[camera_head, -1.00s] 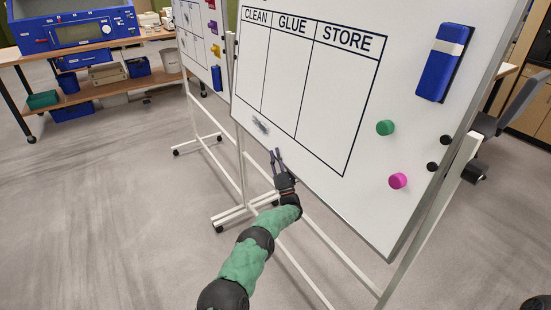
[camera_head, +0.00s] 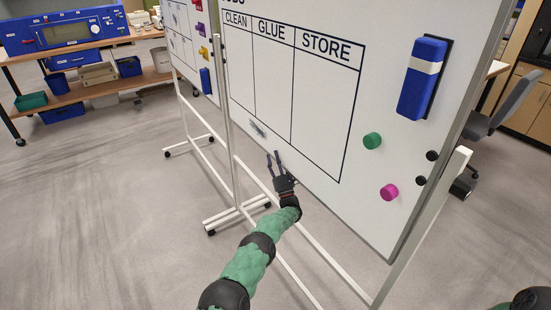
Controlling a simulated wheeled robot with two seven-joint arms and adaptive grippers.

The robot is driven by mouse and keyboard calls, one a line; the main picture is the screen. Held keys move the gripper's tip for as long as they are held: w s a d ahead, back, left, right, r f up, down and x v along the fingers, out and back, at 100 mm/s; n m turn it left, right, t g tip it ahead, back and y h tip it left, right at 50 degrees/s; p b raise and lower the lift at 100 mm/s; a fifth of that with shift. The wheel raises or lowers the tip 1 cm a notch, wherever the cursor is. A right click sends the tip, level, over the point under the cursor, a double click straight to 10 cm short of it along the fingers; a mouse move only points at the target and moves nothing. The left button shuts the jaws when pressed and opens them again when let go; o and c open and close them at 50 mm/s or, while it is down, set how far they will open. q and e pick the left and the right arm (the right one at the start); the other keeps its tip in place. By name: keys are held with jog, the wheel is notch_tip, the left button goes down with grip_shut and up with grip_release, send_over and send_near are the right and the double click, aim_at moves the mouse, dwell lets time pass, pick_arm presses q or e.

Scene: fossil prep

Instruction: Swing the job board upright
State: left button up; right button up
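The job board (camera_head: 318,110) is a white panel in a pale wheeled frame, with columns headed CLEAN, GLUE and STORE. It leans in the picture; its exact tilt is hard to tell, and its top is cut off. My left gripper (camera_head: 273,156) is open, its two dark fingers spread and pointing up at the board's lower edge, left of its middle. Nothing is between the fingers. I cannot tell whether they touch the board. Part of my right arm shows at the bottom right corner; its gripper is out of view.
A blue eraser (camera_head: 422,78), a green magnet (camera_head: 372,141) and a pink magnet (camera_head: 389,192) sit on the board. A second whiteboard (camera_head: 187,57) stands behind at left. A bench with a blue machine (camera_head: 67,29) is at far left. The floor at left (camera_head: 90,190) is clear.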

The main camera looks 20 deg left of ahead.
pick_arm(q)
jog(key=shift+w+d+r+t+h, duration=0.15)
jog(key=shift+w+d+t+h, duration=0.15)
jog(key=shift+d, duration=0.3)
jog(key=shift+m, duration=0.3)
jog(key=shift+s+d+f, duration=0.2)
jog(key=shift+d+f, duration=0.1)
jog(key=shift+f, duration=0.15)
jog(key=a+v, duration=0.1)
jog(key=v, duration=1)
jog(key=shift+s+f, duration=0.15)
jog(key=shift+s, duration=0.05)
